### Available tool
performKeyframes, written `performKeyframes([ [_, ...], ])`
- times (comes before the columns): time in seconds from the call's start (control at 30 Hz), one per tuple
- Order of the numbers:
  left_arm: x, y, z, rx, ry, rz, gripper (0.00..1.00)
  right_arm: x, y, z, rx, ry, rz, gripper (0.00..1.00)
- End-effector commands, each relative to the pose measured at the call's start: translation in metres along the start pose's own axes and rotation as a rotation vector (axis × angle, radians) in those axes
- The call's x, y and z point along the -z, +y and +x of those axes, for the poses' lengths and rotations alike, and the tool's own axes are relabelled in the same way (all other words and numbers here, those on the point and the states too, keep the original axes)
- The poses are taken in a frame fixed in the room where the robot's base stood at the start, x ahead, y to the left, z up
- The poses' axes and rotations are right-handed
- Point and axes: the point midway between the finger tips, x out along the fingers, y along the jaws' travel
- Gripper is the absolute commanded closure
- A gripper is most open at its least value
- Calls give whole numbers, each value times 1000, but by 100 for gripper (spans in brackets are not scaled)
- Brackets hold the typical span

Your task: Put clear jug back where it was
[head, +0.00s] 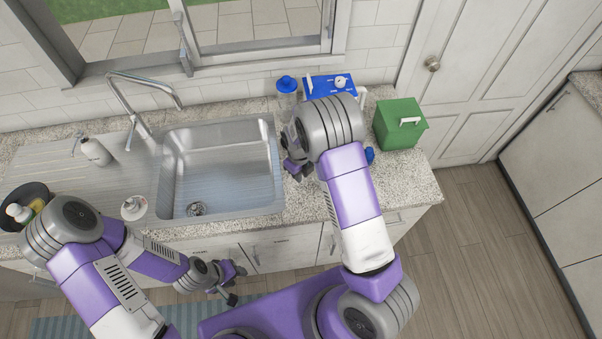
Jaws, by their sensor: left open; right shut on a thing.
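The clear jug (287,101) with a blue lid is upright at the back of the counter, right of the sink. Its lower part is hidden behind my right gripper and wrist. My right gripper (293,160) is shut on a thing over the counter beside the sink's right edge. This looks to be the jug, but the contact is hidden. My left gripper (236,284) is open and empty, low in front of the cabinet doors and below the counter's front edge.
A green box (400,124) stands to the right. A small blue thing (370,155) is partly hidden by my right arm. The steel sink (218,170) is empty. A soap bottle (96,152) stands left.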

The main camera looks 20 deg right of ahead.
Motion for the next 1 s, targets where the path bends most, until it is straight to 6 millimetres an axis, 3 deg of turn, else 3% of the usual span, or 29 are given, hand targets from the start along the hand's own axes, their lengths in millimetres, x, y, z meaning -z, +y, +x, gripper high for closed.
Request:
performKeyframes([
  [0.4,0,-1,3,0,0,0,57,-1,0,9,1,-3,0,100],
  [0.43,0,-1,3,0,0,0,57,0,1,9,0,-2,0,80],
  [0.6,0,-1,2,0,0,0,57,0,0,8,0,-1,0,56],
  [1.0,0,0,0,0,0,0,57,-1,0,-2,1,-4,-3,56],
])
